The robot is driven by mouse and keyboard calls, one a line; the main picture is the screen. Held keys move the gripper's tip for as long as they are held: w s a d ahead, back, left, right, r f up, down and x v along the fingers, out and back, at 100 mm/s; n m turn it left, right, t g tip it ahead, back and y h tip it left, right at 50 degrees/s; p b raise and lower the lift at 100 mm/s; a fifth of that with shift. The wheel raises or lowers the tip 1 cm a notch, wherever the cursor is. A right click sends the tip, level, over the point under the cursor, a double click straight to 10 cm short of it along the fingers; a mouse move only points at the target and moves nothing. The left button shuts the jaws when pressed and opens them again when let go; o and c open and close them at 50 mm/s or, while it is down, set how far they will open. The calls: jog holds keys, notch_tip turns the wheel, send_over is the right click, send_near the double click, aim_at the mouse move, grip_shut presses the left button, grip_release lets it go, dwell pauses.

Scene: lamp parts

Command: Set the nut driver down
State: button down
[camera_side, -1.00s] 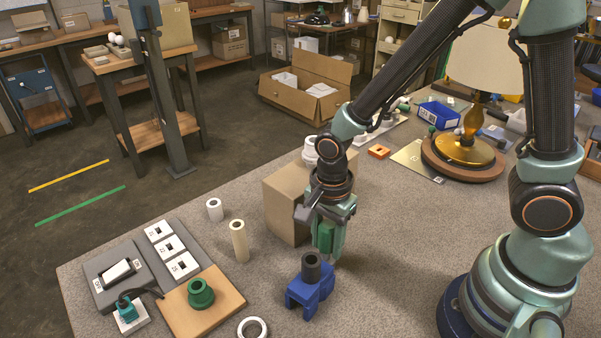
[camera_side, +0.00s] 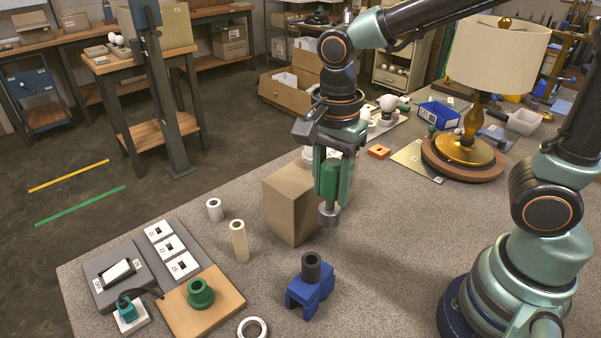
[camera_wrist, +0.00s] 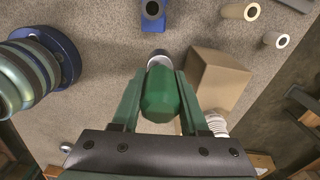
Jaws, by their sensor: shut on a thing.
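The nut driver has a green handle (camera_side: 329,182) and a grey metal socket end (camera_side: 328,217) that points down. My gripper (camera_side: 333,178) is shut on the handle and holds the driver upright, clear of the bench, in front of the cardboard box. In the wrist view the green handle (camera_wrist: 160,98) sits between both fingers, with the metal end (camera_wrist: 158,57) beyond it. A blue block (camera_side: 309,290) with a dark hollow cylinder (camera_side: 311,264) on top stands on the bench, below and slightly left of the driver, apart from it. It also shows in the wrist view (camera_wrist: 153,22).
A cardboard box (camera_side: 290,208) stands close behind my gripper. A cream tube (camera_side: 239,242) and a white ring (camera_side: 214,210) stand left. A wooden board with a green collar (camera_side: 201,293) lies front left. The lamp (camera_side: 468,135) stands back right. Bench right of the blue block is clear.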

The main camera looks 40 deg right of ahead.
aim_at(334, 160)
notch_tip(334, 160, up, 6)
jog(key=shift+f, duration=0.1)
jog(key=shift+r, duration=0.25)
jog(key=shift+w+d+n, duration=0.1)
jog(key=shift+d+n, duration=0.1)
jog(key=shift+n, duration=0.1)
jog(key=w+d+f+n, duration=0.4)
jog(key=d+n, duration=0.6)
jog(key=n, duration=0.5)
jog(key=shift+d+f+n, duration=0.3)
jog(key=shift+f, duration=0.8)
